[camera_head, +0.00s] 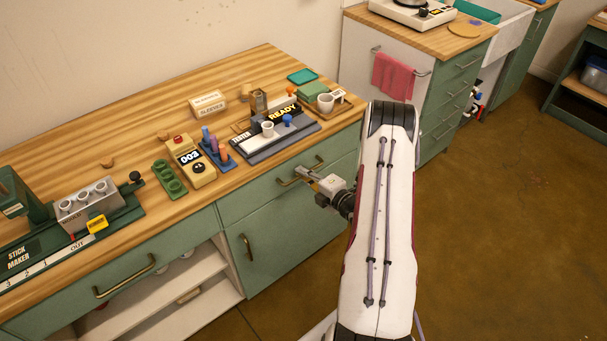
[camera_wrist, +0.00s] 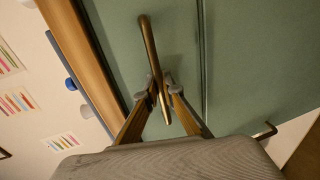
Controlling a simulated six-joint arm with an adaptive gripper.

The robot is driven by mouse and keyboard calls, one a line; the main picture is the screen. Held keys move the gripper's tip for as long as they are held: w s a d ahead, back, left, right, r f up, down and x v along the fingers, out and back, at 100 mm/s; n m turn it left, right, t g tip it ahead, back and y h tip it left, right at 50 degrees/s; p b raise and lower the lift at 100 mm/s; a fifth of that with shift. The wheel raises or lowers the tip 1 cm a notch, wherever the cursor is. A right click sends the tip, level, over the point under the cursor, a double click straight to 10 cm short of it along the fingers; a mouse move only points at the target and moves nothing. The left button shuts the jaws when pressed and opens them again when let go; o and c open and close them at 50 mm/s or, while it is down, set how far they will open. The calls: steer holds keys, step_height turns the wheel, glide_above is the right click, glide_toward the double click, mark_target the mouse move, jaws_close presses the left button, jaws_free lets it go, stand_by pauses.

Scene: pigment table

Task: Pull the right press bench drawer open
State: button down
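The right press bench drawer (camera_head: 251,203) is a green front under the wooden top, and it looks flush with the bench. Its brass bar handle (camera_head: 288,181) is partly hidden by my gripper (camera_head: 321,180). In the wrist view the drawer front (camera_wrist: 179,32) is plain green, and the handle (camera_wrist: 147,38) runs between my two fingers. The fingertips of my gripper (camera_wrist: 162,91) lie close on both sides of the bar and look shut on it.
A green cupboard door (camera_head: 270,240) with its own handle is below the drawer. A left drawer (camera_head: 110,272) is beside it. The bench top (camera_head: 245,75) carries a tester, a counter, cups and a stick maker. The floor (camera_head: 480,240) at right is clear.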

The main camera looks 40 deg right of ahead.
steer(key=shift+s, duration=0.15)
steer(key=f+v, duration=0.3)
steer(key=v, duration=1)
steer(key=s+f+v, duration=0.1)
steer(key=f+v, duration=0.1)
steer(key=v, duration=1.2)
steer(key=shift+s+f, duration=0.3)
steer(key=shift+s, duration=0.1)
steer(key=c, duration=2.5)
jaws_free()
steer(key=shift+s, duration=0.15)
steer(key=shift+v, duration=5.85)
